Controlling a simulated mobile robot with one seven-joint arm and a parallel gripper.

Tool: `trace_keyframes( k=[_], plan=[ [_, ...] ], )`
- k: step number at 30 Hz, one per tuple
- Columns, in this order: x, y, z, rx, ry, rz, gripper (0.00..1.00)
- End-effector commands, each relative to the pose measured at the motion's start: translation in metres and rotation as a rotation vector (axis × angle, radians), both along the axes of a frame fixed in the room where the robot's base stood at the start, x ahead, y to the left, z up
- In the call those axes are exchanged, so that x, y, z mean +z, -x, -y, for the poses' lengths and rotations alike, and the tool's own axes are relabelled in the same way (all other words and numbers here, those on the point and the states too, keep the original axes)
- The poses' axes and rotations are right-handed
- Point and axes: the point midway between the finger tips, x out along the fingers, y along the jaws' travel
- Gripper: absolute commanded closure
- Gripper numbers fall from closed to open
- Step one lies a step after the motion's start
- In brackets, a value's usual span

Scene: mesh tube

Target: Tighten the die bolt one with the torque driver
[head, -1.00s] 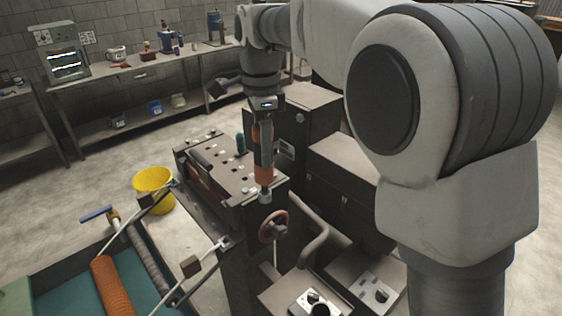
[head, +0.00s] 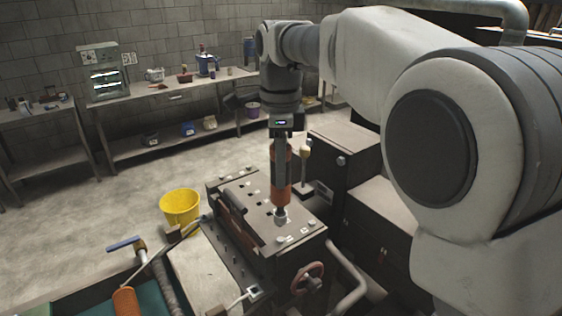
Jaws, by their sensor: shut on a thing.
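My gripper (head: 281,133) is shut on the torque driver (head: 281,180), an orange and grey tool that hangs upright, tip down. The driver's silver socket (head: 281,219) is over the top plate of the die machine (head: 250,205), near its front end. I cannot tell whether the socket touches a bolt or hovers just above the plate. Pale bolt heads (head: 281,239) show near the front edge of the plate, beside small white labels. The labels are too small to read, so I cannot tell which is die bolt one. The spot under the socket is hidden.
A red handwheel (head: 307,278) and a curved grey pipe (head: 350,290) stick out at the machine's front. A yellow-handled tool (head: 306,152) stands close right of the driver. Dark cabinets (head: 345,150) stand behind. A yellow bucket (head: 180,208) is on the floor left.

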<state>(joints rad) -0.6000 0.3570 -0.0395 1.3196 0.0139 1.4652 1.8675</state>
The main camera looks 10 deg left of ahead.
Motion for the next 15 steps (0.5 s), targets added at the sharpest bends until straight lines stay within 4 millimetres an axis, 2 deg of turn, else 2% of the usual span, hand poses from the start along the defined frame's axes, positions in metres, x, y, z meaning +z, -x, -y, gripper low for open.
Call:
trace_keyframes(
  k=[6, 15],
  plan=[
    [-0.024, 0.000, 0.000, 0.001, -0.001, 0.002, 1.00],
    [-0.046, 0.000, 0.000, 0.001, -0.001, 0.002, 1.00]
  ],
)
